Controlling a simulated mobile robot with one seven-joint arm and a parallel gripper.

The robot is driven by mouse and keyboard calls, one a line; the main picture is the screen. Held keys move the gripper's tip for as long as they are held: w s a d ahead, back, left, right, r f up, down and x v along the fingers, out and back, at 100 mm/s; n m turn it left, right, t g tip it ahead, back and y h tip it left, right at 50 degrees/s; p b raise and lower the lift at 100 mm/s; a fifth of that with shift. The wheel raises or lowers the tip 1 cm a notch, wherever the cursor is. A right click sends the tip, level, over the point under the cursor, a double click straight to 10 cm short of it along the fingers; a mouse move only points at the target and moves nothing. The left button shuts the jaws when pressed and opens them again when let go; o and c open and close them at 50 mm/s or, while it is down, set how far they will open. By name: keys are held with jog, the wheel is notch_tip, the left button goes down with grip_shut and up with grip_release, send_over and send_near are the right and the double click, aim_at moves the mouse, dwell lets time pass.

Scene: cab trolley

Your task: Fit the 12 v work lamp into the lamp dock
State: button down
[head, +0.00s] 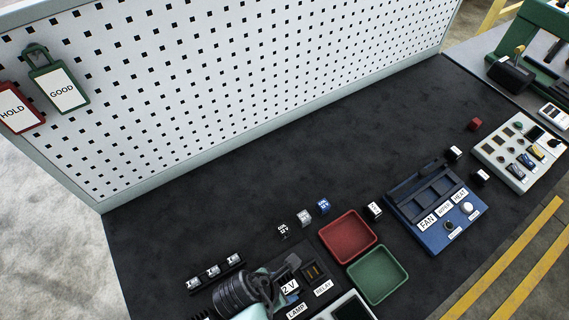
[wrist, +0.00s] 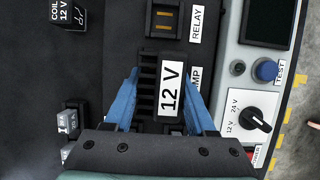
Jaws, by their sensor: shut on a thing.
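The 12 V work lamp (wrist: 147,84) is a dark ribbed block with a white "12 V" label, between the blue fingers of my gripper (wrist: 161,76) in the wrist view. My gripper is shut on it. In the head view my dark gripper (head: 270,288) partly covers the lamp, and its label (head: 290,287) shows only in part. The lamp is at the lamp dock, whose "LAMP" label (head: 297,310) shows in the head view and partly beside the right finger in the wrist view. The dock's opening is hidden; I cannot tell whether the lamp is seated.
The relay dock (wrist: 165,18) lies just beyond the lamp. A tester panel (wrist: 238,83) with a blue button and a 12/24 V knob is to the right. A coil block (wrist: 68,14) and small fuses are on the left. Red (head: 322,235) and green (head: 352,273) trays stand nearby.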

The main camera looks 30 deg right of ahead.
jog(key=shift+c, duration=0.7)
grip_release()
